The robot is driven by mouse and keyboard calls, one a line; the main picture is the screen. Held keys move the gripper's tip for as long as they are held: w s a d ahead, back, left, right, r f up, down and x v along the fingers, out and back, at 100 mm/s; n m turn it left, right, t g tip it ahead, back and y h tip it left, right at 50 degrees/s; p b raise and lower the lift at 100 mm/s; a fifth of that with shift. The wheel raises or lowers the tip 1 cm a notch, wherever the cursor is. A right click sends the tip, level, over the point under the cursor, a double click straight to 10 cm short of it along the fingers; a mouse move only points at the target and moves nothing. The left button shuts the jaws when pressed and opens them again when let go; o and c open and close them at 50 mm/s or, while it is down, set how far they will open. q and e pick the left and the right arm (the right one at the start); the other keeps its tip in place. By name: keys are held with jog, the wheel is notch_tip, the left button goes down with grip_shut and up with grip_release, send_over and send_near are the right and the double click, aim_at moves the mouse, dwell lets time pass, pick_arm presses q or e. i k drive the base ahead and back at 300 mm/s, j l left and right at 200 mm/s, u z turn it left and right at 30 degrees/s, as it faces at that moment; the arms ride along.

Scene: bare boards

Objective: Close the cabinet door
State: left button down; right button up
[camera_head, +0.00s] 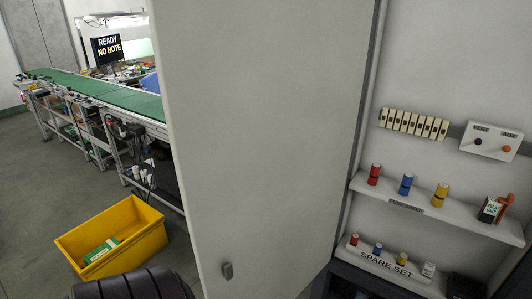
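The cabinet door (265,140) is a tall pale grey panel standing open in the middle of the view. Its free edge is on the left and its right edge meets the cabinet. A small dark handle (227,270) sits low on the door near the free edge. The open cabinet (450,60) is on the right, with its white interior showing. Neither of my grippers is in view. The door's top and bottom are cut off by the frame.
Inside the cabinet are a shelf (440,213) with coloured cylinders, a row of fuse-like blocks (413,124) and a switch box (491,142). A yellow crate (112,240), a dark ribbed object (132,284) and a green conveyor (100,90) are left of the door.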

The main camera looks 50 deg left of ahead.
aim_at(261, 99)
jog(key=k+j, duration=0.15)
jog(key=j, duration=0.2)
jog(key=k+j+z, duration=0.15)
jog(key=j, duration=0.2)
jog(key=k+j, duration=0.25)
jog(key=i+j, duration=0.1)
jog(key=j, duration=0.5)
jog(key=i+j+z, duration=0.15)
jog(key=j, duration=1.05)
